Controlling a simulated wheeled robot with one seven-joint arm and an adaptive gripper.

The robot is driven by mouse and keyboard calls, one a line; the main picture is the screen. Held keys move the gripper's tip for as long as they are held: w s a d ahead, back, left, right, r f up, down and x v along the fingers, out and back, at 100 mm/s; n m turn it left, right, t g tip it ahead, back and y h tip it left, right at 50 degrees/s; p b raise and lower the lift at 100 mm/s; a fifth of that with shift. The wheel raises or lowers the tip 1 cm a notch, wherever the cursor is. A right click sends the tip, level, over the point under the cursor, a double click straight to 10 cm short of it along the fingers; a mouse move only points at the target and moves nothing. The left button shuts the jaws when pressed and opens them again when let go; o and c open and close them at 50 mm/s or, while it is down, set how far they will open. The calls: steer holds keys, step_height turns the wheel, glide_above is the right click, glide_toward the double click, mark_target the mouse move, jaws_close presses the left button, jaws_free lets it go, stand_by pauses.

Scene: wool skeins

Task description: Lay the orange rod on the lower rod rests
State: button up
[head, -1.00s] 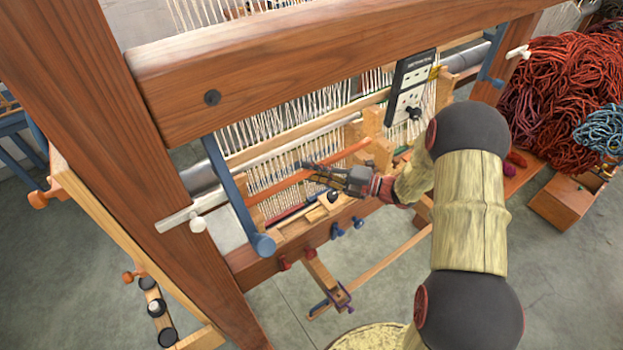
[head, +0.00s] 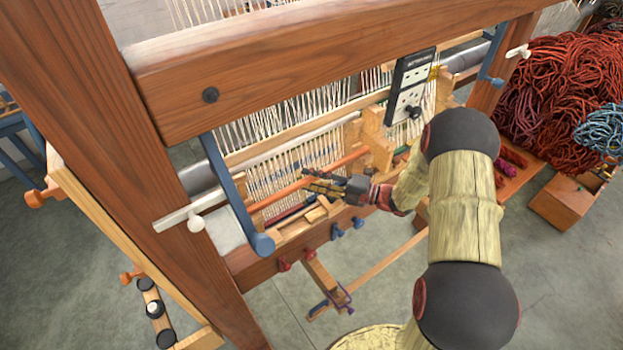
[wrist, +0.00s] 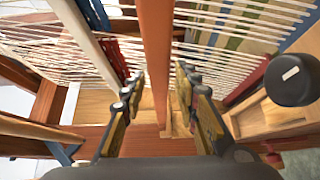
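The orange rod (head: 290,188) lies slantwise across the lower part of the loom, in front of the white warp threads. Its right end is at the stepped wooden block (head: 379,150); its left part runs behind the blue arm. I cannot tell from here how firmly it sits on the rests. My gripper (head: 308,178) is at the middle of the rod. In the wrist view the rod (wrist: 156,60) runs between my two spread fingers (wrist: 157,88), with a gap on each side. My gripper is open and holds nothing.
A pale rod (head: 290,143) lies above and behind the orange one. The blue arm (head: 232,190) slants down at the left. A thick wooden beam (head: 330,60) crosses above. Red wool (head: 560,85) is piled at the right. A dark round knob (wrist: 292,80) is near my right finger.

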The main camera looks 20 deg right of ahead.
steer(key=shift+r, duration=0.1)
steer(key=shift+s+d+r, duration=0.1)
steer(key=shift+d, duration=0.1)
steer(key=v, duration=1.1)
steer(key=shift+s+d+p, duration=0.25)
steer(key=shift+p, duration=0.15)
